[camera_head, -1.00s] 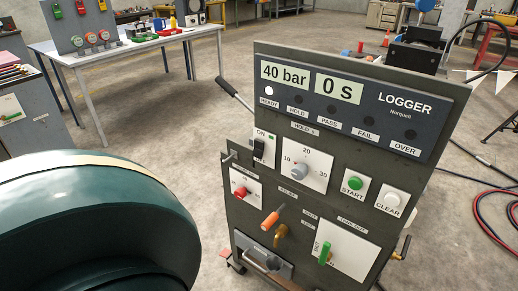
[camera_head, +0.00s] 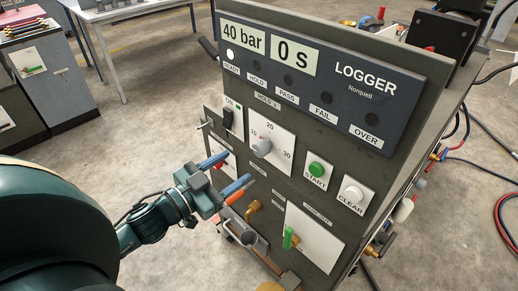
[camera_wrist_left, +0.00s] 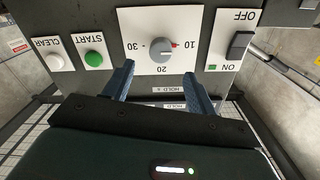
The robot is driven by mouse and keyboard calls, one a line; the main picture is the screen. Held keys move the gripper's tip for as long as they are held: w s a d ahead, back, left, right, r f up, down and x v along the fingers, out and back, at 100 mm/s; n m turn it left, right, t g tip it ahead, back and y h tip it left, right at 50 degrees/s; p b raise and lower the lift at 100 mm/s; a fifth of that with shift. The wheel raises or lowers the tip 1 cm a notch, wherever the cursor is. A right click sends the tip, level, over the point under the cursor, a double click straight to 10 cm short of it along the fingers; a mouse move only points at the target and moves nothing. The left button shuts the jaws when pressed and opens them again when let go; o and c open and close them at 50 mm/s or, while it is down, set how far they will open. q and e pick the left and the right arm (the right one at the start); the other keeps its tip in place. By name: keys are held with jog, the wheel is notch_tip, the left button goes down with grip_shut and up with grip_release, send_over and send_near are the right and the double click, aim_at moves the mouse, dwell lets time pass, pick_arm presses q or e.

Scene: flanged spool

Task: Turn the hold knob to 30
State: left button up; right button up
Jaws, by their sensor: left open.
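The hold knob (camera_head: 262,147) is a grey round knob on a white plate marked 10, 20 and 30 on the machine's front. My left gripper (camera_head: 239,166) is open and empty, in front of the panel, below and left of the knob in the head view. In the left wrist view its two blue fingers (camera_wrist_left: 162,70) stand apart, with the knob lying between and beyond their tips. My right gripper is not in view.
A green start button (camera_head: 316,169) and a white clear button (camera_head: 352,194) sit right of the knob plate. A black on/off switch (camera_head: 227,118) is to its left. A brass fitting (camera_head: 253,208) and a green lever (camera_head: 289,238) project below. The display (camera_head: 295,55) reads 40 bar and 0 s.

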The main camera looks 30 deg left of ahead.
aim_at(257, 152)
pick_arm(q)
jog(key=p+x, duration=0.1)
jog(key=x, duration=0.8)
jog(key=shift+w, duration=0.15)
jog(key=shift+c, duration=0.4)
jog(key=c, duration=0.9)
